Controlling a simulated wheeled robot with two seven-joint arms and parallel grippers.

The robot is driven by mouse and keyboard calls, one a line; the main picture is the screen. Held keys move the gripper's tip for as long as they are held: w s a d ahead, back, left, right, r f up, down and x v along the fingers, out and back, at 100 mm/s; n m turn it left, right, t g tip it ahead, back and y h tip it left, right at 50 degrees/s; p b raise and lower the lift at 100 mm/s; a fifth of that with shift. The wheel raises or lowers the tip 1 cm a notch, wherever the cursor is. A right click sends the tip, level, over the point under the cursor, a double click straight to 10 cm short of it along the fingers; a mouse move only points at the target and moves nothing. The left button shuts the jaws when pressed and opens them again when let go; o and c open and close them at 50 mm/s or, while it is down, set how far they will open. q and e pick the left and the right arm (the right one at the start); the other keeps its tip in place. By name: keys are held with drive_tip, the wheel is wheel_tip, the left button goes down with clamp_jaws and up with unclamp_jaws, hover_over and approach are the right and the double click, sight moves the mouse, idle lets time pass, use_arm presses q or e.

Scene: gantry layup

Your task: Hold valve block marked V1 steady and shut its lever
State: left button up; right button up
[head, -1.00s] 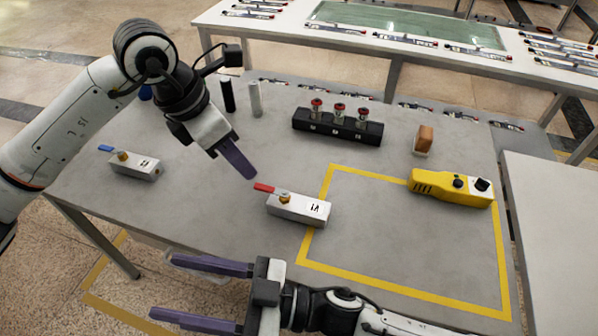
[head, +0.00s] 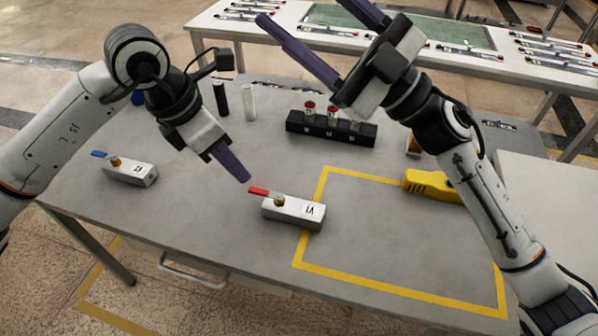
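The valve block V1 (head: 293,211) is a pale metal block with an upside-down label, lying on the grey table at the left edge of the yellow-taped area. Its red lever (head: 259,191) points left from a brass stem, roughly along the block's length. My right gripper (head: 297,45) is raised at the upper middle, fingers spread and empty, away from the block.
A similar block with a blue lever (head: 131,171) lies at left. Black and white cylinders (head: 248,102) and a black rack with red-topped parts (head: 305,129) stand behind. A yellow tool (head: 430,185) is partly behind my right arm. The taped area's middle is clear.

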drive_tip(key=w+d+r+t+h, duration=0.1)
drive_tip(key=w+d+r+t, duration=0.1)
drive_tip(key=w+d, duration=0.25)
drive_tip(key=a+f+n+g+h, duration=0.2)
drive_tip(key=a+f+n+g, duration=0.4)
drive_tip(key=a+n, duration=0.45)
drive_tip(key=n+g+h, duration=0.6)
drive_tip(key=n+h, duration=1.2)
drive_tip(key=h, duration=0.1)
approach(299, 208)
drive_tip(key=shift+s+a, duration=0.1)
wheel_tip(299, 208, down, 10)
drive_tip(key=shift+r, duration=0.1)
